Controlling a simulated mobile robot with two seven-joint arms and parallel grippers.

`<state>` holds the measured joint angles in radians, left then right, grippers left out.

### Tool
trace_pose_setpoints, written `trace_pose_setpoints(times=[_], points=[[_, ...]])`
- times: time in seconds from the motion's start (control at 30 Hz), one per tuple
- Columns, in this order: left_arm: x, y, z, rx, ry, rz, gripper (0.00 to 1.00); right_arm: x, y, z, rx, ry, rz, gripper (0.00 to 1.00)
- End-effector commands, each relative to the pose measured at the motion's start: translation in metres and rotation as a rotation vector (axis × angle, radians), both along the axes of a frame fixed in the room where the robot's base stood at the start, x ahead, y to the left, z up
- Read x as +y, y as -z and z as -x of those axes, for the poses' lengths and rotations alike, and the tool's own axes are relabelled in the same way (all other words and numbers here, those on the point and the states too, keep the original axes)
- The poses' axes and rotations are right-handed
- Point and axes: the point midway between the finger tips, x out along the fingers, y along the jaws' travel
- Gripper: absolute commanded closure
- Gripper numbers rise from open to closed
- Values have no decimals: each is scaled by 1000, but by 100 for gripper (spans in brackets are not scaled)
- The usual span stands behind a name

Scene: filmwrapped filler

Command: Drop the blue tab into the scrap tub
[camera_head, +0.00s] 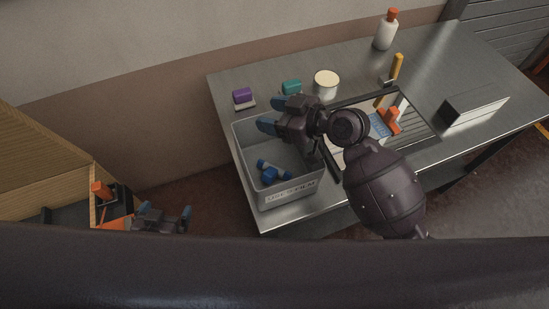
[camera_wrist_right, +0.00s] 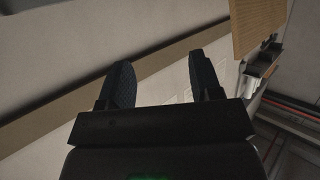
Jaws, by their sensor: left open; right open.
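The grey scrap tub (camera_head: 239,155) stands at the table's left front corner, with a label on its front wall that is hard to read. Small blue pieces (camera_head: 272,171) lie on its floor; the blue tab appears to be among them, but I cannot tell the pieces apart. My right gripper (camera_head: 266,115) is above the tub's back rim, pointing left, fingers apart. In the right wrist view the open fingers (camera_wrist_right: 163,80) have nothing between them. My left gripper (camera_head: 163,213) is at the lower left, away from the table, open and partly hidden by my body.
Behind the tub are a purple block (camera_head: 242,95), a teal block (camera_head: 291,87) and a round pale-lidded tin (camera_head: 326,80). A tray (camera_head: 424,124) with orange and blue items lies mid-table, partly behind my right arm. A white bottle (camera_head: 386,35) and a box (camera_head: 474,108) stand further right.

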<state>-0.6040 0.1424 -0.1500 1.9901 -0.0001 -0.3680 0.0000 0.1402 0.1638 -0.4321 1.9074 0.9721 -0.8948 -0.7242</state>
Motion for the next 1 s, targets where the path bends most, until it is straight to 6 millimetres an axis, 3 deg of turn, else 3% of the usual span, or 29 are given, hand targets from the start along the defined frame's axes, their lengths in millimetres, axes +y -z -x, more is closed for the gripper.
trace_pose_setpoints(times=[0.17, 1.0], points=[[0, -1, 1, 4, -1, -1, 0, 0, -19, 0, -5, -2, -1, 41], [-1, -17, -5, -12, 2, 0, 0, 0, -179, 0, -6, -1, 1, 41]])
